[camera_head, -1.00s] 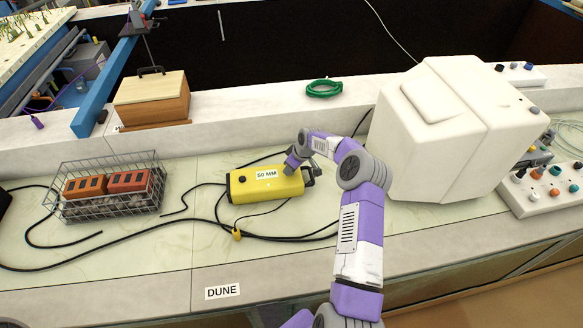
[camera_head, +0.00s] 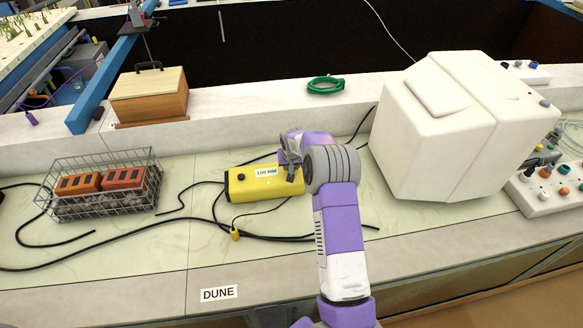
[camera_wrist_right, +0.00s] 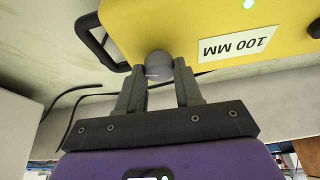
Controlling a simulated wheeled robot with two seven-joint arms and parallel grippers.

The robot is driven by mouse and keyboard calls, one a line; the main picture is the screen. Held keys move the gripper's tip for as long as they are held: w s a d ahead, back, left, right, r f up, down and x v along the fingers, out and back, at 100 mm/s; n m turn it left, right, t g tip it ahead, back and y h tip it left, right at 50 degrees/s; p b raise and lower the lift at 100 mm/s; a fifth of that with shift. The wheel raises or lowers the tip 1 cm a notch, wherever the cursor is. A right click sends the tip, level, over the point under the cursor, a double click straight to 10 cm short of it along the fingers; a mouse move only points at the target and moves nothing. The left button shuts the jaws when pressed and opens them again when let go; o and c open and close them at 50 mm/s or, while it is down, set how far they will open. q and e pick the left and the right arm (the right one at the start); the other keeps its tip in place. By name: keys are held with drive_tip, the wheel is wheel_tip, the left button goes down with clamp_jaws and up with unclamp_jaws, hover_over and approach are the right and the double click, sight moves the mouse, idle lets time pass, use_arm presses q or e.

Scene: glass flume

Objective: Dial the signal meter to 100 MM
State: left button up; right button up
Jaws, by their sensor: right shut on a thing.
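The yellow signal meter (camera_head: 248,188) lies on the bench, and its white label (camera_head: 267,172) reads 100 MM. The label (camera_wrist_right: 238,44) shows the same text upside down in the right wrist view. A grey round knob (camera_wrist_right: 158,64) is on the meter's face. My right gripper (camera_wrist_right: 160,76) has its fingers on either side of the knob and is shut on it. In the head view my right gripper (camera_head: 289,167) is at the meter's right end, and my wrist hides the knob. My left gripper is not in view.
A wire basket (camera_head: 105,205) with orange blocks stands at the left. A large white case (camera_head: 440,140) stands at the right. Black cables run around the meter, with a small yellow tag (camera_head: 235,234) in front. A green coil (camera_head: 325,85) lies on the back ledge.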

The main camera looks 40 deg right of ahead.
drive_tip(key=shift+m+g+h, duration=0.3)
drive_tip(key=shift+m+h, duration=0.1)
drive_tip(key=shift+m, duration=0.7)
drive_tip(key=o, duration=1)
drive_tip(key=shift+b, duration=0.3)
drive_tip(key=shift+o, duration=0.2)
drive_tip(key=shift+a+r, duration=0.1)
drive_tip(key=p+v, duration=0.1)
drive_tip(key=v, duration=0.6)
drive_tip(key=shift+r, duration=0.2)
